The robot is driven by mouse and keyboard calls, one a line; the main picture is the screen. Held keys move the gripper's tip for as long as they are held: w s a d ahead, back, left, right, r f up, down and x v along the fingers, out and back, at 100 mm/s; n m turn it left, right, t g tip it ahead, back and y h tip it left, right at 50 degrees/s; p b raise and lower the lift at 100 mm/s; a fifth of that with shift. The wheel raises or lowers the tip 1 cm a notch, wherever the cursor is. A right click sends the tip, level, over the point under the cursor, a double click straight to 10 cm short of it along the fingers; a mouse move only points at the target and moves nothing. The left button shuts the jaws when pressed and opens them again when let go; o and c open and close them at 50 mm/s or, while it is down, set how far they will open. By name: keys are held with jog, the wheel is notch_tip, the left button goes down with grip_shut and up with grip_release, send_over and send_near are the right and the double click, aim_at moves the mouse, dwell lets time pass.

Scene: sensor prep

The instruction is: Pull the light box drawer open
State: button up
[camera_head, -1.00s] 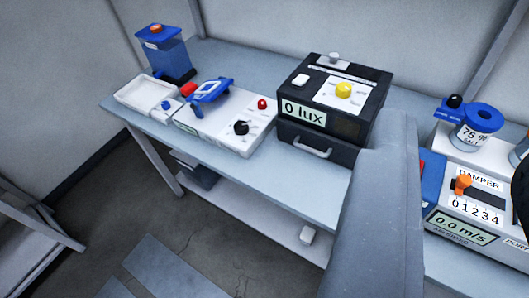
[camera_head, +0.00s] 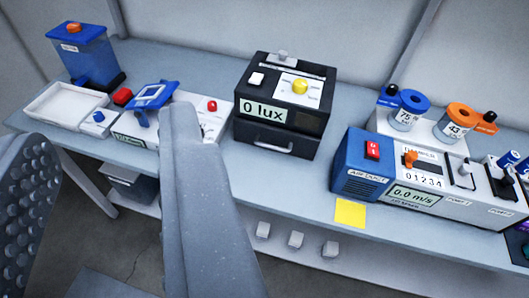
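The light box (camera_head: 318,92) is a black case on the bench, right of the middle of the bench's left half. It has a yellow knob on top and a display reading 0 lux. Its drawer (camera_head: 300,147) is the dark lower front, with a silver bar handle (camera_head: 273,147). The drawer front looks flush with the box, so it appears shut. A grey link of my arm (camera_head: 212,215) crosses the view left of the box, and nothing touches the handle. I see no fingers of my gripper.
A blue fan unit (camera_head: 360,165) with a damper panel stands to the right, a yellow note (camera_head: 350,213) before it. A white console (camera_head: 213,123) is left of the box, partly hidden by my arm. A white tray (camera_head: 57,112) and blue container (camera_head: 90,55) stand farther left.

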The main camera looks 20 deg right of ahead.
jog(key=shift+s, duration=0.1)
jog(key=w+d+f+m+t, duration=0.1)
jog(key=w+d+f+m, duration=0.1)
jog(key=w+f+m, duration=0.7)
jog(key=w+d+f+m+t, duration=0.1)
jog(key=w+f+m+t, duration=0.1)
jog(key=w+f, duration=0.8)
jog(key=w+d+f+m+g+h, duration=0.1)
jog(key=d+f+m+h, duration=0.2)
jog(key=f, duration=0.6)
jog(key=w+d+f+m+g+h+b, duration=0.1)
jog(key=w+d+f+m+g+h, duration=0.1)
jog(key=d+f+m, duration=0.3)
jog(key=w+d+f+m+g+h, duration=0.2)
jog(key=f+m, duration=0.3)
jog(key=f, duration=0.9)
jog(key=shift+w+d+m+h, duration=0.2)
jog(key=shift+d+m+h, duration=0.2)
jog(key=shift+d+h, duration=0.5)
jog(key=shift+b+x, duration=0.75)
jog(key=shift+x, duration=5.5)
jog(key=shift+f, duration=0.15)
